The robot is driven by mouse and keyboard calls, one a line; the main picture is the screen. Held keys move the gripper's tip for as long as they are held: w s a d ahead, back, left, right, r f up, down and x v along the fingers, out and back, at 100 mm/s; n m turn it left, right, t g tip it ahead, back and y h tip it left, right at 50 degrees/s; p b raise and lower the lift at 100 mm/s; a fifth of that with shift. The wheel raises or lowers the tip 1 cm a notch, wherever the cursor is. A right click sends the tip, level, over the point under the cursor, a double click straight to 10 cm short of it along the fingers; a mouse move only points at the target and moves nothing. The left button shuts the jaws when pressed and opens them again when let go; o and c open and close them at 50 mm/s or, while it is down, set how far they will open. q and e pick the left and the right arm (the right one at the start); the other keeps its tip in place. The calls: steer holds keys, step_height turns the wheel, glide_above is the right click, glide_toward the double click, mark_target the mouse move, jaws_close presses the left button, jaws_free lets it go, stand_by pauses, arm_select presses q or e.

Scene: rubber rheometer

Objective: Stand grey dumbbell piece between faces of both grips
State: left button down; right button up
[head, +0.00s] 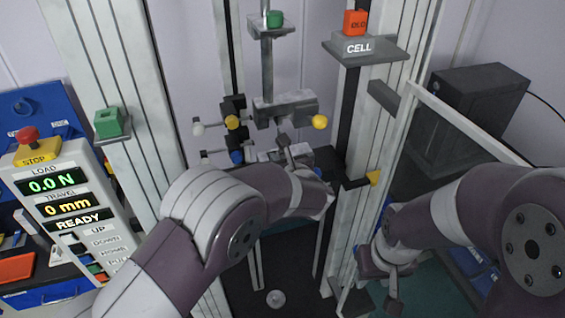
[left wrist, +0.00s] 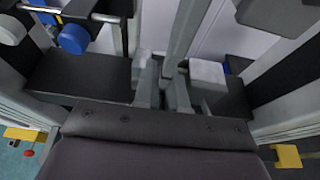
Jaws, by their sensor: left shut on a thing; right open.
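My left gripper (head: 288,150) reaches in between the machine's columns, just below the upper grip (head: 284,107). It is shut on the grey dumbbell piece (left wrist: 185,40), which stands as an upright, slightly tilted strip in the left wrist view; the fingers (left wrist: 164,88) hold its lower part. The lower grip (head: 265,156) is partly hidden behind my left arm. Whether the piece touches either grip's faces cannot be told. My right gripper (head: 392,285) is open and empty, low at the right, outside the right column.
Yellow knobs (head: 319,122) and blue knobs (head: 237,157) stick out beside the grips. A control panel (head: 70,205) at the left reads 0.0 N, 0 mm and READY. A clear guard door (head: 450,120) stands open at the right. A clear round disc (head: 275,298) lies below.

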arm_select(q)
steer(key=shift+w+a, duration=0.25)
steer(key=shift+w, duration=0.25)
steer(key=shift+w+a, duration=0.2)
steer(key=shift+w, duration=0.3)
steer(key=shift+w+a+f, duration=0.1)
steer(key=shift+w+f, duration=0.05)
steer(key=shift+w, duration=0.15)
steer(key=shift+w+a+b, duration=0.15)
steer(key=shift+w+b, duration=0.25)
steer(key=shift+w, duration=0.3)
steer(key=shift+w+a+b, duration=0.2)
steer(key=shift+w+a, duration=0.05)
steer(key=shift+w, duration=0.4)
steer(key=shift+w+a+b, duration=0.15)
steer(key=shift+w+a, duration=0.05)
steer(key=shift+w, duration=0.45)
steer(key=shift+f+b, duration=0.15)
steer(key=shift+b, duration=0.55)
steer(key=c, duration=1.1)
jaws_free()
